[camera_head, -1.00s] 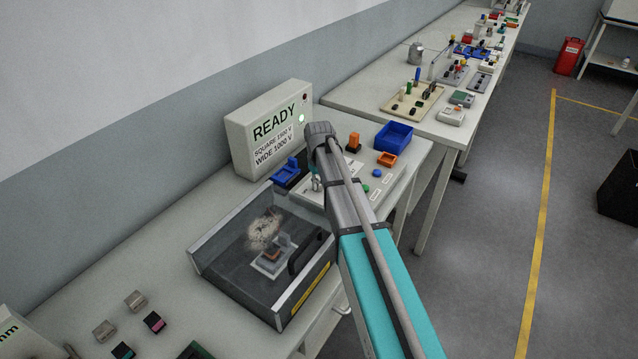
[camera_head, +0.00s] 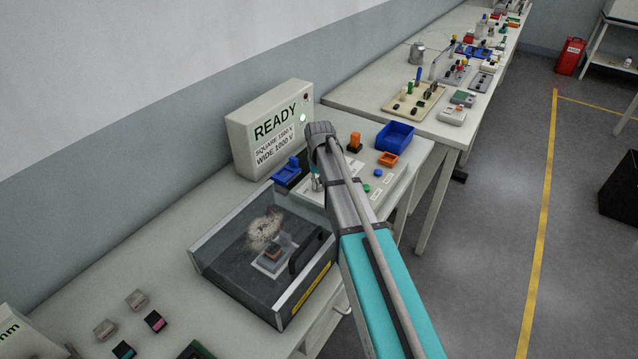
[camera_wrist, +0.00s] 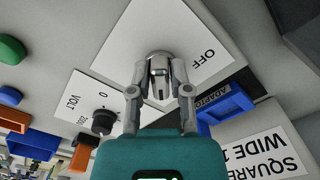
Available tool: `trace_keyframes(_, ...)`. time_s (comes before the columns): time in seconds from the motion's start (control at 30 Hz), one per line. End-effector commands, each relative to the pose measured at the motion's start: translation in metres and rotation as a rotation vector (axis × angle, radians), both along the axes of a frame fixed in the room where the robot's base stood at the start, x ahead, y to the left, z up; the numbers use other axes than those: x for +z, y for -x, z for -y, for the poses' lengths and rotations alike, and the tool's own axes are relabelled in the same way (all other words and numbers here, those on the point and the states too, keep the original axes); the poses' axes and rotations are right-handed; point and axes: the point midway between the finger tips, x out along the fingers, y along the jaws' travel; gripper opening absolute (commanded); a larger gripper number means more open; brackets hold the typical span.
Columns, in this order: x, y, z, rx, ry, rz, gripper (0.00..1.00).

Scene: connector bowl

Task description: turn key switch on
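The key switch (camera_wrist: 160,80) is a silver cylinder with a dark slot mark, on a white plate (camera_wrist: 190,38) lettered OFF in the wrist view. My gripper (camera_wrist: 160,69) has one finger on each side of it. The fingers are drawn in to about its width and appear to touch it. The slot mark runs up and down in the picture, away from the word OFF. In the head view my arm hides most of the switch and the fingers.
A VOLT dial (camera_wrist: 104,121) and a blue ADAPTOR holder (camera_wrist: 227,103) stand close to the fingers. The READY box (camera_head: 272,128) is behind the panel. A clear-lidded case (camera_head: 225,262) is in front. Blue (camera_head: 396,137) and orange (camera_head: 388,158) trays lie to the right.

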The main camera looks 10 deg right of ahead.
Motion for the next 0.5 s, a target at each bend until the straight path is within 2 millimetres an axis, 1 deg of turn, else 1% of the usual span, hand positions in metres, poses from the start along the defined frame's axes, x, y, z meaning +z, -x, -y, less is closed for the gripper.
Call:
trace_keyframes(0.03, -0.0001, 0.0001, -0.0001, 0.0, 0.0, 0.0, 0.39)
trace_keyframes(0.1, 0.0, 0.0, -0.0001, 0.001, 0.0, 0.0, 0.52)
trace_keyframes(0.13, 0.0, 0.0, -0.0001, 0.001, 0.0, 0.0, 0.57)
trace_keyframes(0.5, 0.0, -0.0002, -0.0001, 0.003, 0.0, 0.0, 0.57)
